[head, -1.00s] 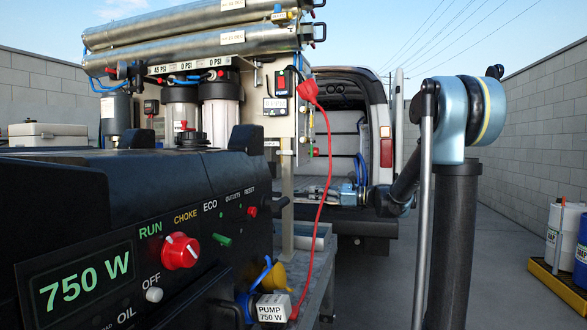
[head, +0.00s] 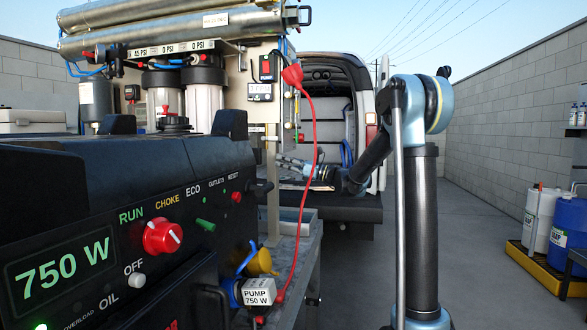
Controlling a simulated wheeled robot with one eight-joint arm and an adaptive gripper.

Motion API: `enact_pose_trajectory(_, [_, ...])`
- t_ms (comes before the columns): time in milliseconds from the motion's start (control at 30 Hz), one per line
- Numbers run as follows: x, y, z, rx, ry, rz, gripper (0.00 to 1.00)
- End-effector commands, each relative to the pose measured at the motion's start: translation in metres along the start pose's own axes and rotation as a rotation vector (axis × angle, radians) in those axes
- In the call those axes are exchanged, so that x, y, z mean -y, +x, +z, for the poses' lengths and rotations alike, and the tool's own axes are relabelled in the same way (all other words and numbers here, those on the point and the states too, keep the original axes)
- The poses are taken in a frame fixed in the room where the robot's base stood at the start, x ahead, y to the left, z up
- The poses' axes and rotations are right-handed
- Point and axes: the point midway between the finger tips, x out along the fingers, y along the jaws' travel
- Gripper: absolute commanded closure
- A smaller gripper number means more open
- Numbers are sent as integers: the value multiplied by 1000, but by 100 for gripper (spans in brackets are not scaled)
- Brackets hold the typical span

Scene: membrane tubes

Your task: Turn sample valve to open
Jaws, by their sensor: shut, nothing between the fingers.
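The membrane skid's panel (head: 238,98) stands left of centre, seen at an angle, with steel membrane tubes (head: 190,25) along its top. Small fittings, including a red one (head: 301,137), show at the panel's right edge. I cannot tell which of them is the sample valve or how its handle is set. My arm (head: 350,180) reaches from the right, low, towards the panel's right edge.
A black generator (head: 110,200) reading 750 W fills the left foreground. A red cable (head: 315,150) hangs from the panel to a plug tagged PUMP 750 W (head: 259,291). An open van (head: 325,90) stands behind. Drums (head: 566,235) sit on a yellow pallet at right. The paving between is clear.

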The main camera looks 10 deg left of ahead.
Motion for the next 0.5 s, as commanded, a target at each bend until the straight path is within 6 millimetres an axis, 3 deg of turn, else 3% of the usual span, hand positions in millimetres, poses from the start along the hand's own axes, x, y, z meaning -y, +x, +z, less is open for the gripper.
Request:
enact_pose_trajectory(100, [-1, 21, 0, 0, 1, 3, 100])
enact_pose_trajectory(300, [0, 24, 27, 0, 0, 0, 100])
enact_pose_trajectory(500, [0, 27, 38, -1, 0, -1, 100])
